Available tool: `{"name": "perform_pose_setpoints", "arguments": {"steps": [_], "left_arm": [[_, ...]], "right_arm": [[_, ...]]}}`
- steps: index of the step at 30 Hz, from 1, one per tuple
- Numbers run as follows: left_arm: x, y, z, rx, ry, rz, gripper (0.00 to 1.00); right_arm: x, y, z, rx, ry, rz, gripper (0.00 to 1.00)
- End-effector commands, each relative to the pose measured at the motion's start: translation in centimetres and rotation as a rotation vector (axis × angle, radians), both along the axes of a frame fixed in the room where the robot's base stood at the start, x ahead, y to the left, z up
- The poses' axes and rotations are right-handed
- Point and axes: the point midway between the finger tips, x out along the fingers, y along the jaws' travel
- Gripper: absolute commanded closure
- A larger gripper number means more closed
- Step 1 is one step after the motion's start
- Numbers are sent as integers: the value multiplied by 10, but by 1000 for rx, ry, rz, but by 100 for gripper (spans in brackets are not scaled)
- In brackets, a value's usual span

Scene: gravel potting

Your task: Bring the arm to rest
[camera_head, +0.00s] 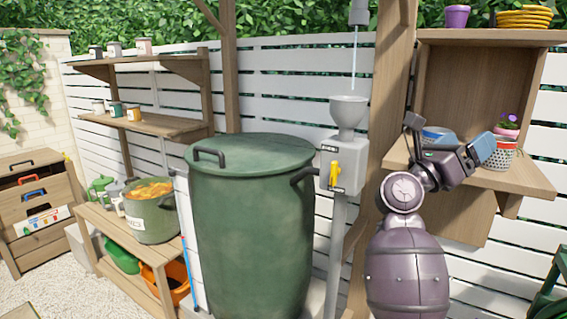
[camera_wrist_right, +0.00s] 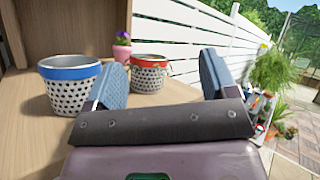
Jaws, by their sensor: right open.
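My right gripper (camera_head: 478,150) is at the wooden shelf on the right, with its purple arm below it. In the right wrist view its two blue-grey fingers (camera_wrist_right: 163,78) are spread apart with nothing between them. A perforated pot with a blue rim (camera_wrist_right: 70,92) stands to the left of the fingers. A perforated pot with a red rim (camera_wrist_right: 147,78) stands beyond them, apart from the gripper. In the head view the red-rimmed pot (camera_head: 501,157) is just right of the gripper. My left gripper is not in view.
The wooden shelf (camera_head: 530,182) also holds a pink pot with a purple flower (camera_wrist_right: 122,48). A wooden post (camera_head: 385,105) and a hopper (camera_head: 348,112) stand left of my arm. A large green barrel (camera_head: 252,230) is mid-view. A white fence (camera_wrist_right: 190,35) runs behind.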

Motion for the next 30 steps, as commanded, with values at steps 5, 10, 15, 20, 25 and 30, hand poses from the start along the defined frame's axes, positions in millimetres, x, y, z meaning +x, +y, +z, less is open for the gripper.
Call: {"name": "perform_pose_setpoints", "arguments": {"steps": [5, 10, 15, 20, 25, 30], "left_arm": [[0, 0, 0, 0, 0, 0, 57], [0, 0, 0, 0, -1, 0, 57], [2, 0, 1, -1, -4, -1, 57], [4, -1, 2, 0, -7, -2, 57], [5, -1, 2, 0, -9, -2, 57], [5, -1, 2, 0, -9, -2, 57]], "right_arm": [[-10, 14, -12, -321, 154, 12, 21], [-16, 37, -32, -609, 322, 31, 21], [-22, 63, -69, -906, 523, 64, 21], [-32, 88, -122, -1198, 752, 116, 21], [-55, 107, -191, -1495, 1019, 198, 21], [-93, 113, -267, -1767, 1299, 315, 21]]}}
